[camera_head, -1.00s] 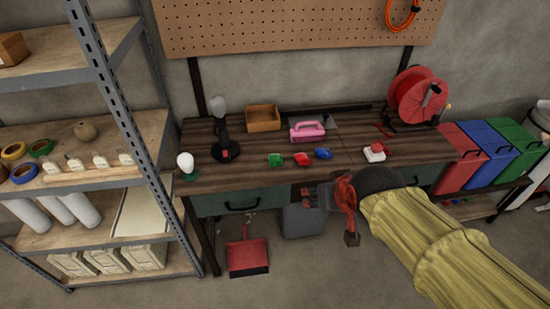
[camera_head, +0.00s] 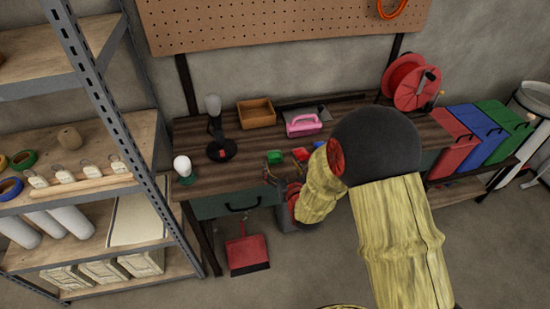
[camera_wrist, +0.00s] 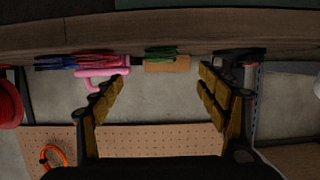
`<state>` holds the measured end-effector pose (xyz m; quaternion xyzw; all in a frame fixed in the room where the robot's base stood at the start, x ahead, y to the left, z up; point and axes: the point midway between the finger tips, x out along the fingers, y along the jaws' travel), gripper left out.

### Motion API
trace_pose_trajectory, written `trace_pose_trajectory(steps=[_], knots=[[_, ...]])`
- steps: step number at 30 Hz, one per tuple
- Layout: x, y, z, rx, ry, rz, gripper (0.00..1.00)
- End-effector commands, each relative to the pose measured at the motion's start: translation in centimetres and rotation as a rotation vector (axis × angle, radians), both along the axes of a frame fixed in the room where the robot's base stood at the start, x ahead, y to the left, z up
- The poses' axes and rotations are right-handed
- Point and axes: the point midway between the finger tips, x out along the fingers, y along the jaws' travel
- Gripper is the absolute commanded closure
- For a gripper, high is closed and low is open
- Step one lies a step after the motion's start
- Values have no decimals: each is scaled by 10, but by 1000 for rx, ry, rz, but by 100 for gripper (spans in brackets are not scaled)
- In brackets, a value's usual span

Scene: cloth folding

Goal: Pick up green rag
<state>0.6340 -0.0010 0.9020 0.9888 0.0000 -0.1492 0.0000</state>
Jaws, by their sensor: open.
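The green rag (camera_head: 278,158) lies crumpled on the dark wooden workbench (camera_head: 240,175), left of a red rag (camera_head: 301,154) and a blue rag (camera_head: 325,144). My gripper (camera_head: 271,171) is at the bench's front edge, just in front of the green rag. In the wrist view the picture is upside down. There my gripper (camera_wrist: 162,78) has its two fingers spread with nothing between them. The green rag (camera_wrist: 160,52) shows beyond the fingertips, roughly centred between them. My arm hides part of the bench's right side.
A pink case (camera_head: 303,125), a wooden box (camera_head: 256,113) and a black stand (camera_head: 218,150) stand behind the rags. A white bulb-shaped object (camera_head: 183,168) is at the left end. A metal shelf (camera_head: 130,150) stands left; colored bins (camera_head: 485,140) stand right.

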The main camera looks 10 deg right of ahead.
Motion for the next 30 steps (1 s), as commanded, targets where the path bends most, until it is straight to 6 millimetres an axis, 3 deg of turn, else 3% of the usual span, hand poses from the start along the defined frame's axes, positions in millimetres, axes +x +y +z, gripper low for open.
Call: trace_pose_trajectory(steps=[17, 24, 30], knots=[[60, 1, -22, 0, 0, 0, 25], [62, 1, -20, 0, 1, 0, 25], [62, 1, -20, 0, 1, 0, 37]])
